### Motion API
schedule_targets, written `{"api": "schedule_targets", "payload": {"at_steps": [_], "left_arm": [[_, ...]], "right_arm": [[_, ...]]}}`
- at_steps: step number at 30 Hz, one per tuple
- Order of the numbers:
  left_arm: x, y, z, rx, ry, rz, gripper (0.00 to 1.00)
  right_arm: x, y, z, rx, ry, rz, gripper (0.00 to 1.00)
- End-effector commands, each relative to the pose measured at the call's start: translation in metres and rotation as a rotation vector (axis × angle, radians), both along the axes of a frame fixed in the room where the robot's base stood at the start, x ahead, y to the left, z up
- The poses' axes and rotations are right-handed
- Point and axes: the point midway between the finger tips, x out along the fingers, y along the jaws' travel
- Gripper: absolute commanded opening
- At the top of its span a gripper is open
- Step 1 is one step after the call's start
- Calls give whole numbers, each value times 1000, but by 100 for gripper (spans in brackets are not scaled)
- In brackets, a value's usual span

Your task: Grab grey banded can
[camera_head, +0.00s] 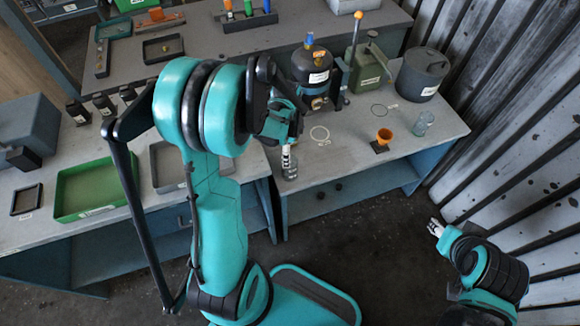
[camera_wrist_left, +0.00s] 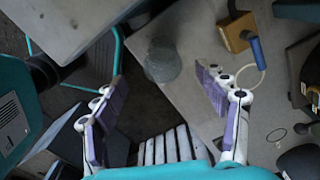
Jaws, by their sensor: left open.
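A small grey, glassy-looking can (camera_head: 289,171) stands near the front edge of the grey bench in the head view, just below my left gripper (camera_head: 288,155). In the left wrist view the can (camera_wrist_left: 163,62) shows as a dull grey round shape beyond the fingertips, between the two fingers. My left gripper (camera_wrist_left: 156,102) is open and empty, its purple-padded fingers wide apart. I cannot make out bands on the can. My right gripper (camera_head: 436,228) hangs over the floor at the right, clear of the bench, too small to judge its jaws.
A dark tank (camera_head: 312,68) stands behind the left gripper. A pale ring (camera_head: 320,133) lies near the can.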

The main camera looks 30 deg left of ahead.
Motion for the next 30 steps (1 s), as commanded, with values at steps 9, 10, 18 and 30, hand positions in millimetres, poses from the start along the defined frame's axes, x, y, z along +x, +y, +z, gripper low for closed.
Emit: {"api": "schedule_targets", "payload": {"at_steps": [9,10,18,30], "left_arm": [[2,-1,-35,-1,5,-12,73],[3,-2,-38,-1,5,-12,73],[7,-6,-77,-1,4,-10,73],[7,-6,-78,-1,4,-10,36]], "right_arm": [[0,0,-15,0,0,0,40],[0,0,-16,0,0,0,40],[0,0,-37,0,0,0,40],[0,0,-35,0,0,0,40]]}}
